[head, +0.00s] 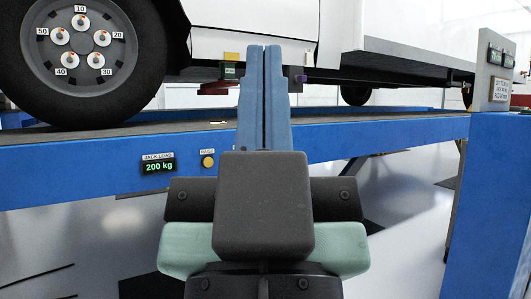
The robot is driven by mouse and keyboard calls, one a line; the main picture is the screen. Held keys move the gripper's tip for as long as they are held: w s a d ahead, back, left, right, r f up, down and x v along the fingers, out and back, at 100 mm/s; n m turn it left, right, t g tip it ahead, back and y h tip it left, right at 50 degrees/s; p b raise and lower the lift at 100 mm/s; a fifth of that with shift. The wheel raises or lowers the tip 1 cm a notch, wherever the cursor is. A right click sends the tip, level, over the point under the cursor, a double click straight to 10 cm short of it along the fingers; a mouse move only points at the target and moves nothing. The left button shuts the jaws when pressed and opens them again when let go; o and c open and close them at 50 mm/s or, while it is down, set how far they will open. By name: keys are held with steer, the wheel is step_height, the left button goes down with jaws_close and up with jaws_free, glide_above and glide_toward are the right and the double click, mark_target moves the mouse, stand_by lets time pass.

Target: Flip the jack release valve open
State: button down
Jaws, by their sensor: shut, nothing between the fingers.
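My gripper (265,50) is in the middle of the head view, pointing away from me, with its two blue fingers together and nothing between them. Its tips overlap the lower body of the white motorhome in the picture. Under the body, just left of the fingers, is a red part (214,89) with a green label block (230,70) above it. A small purple piece (301,79) shows just right of the fingers. I cannot tell which part is the jack release valve; the fingers hide what lies between these parts.
A blue lift rail (390,137) crosses the view, carrying a "JACK LOAD" display (158,166) reading 200 kg and a yellow button (208,162). A numbered wheel (80,50) stands on the rail at left. A blue post (492,200) with a grey panel (494,75) stands at right.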

step_height(320, 180, up, 50)
steer(key=p, duration=4.8)
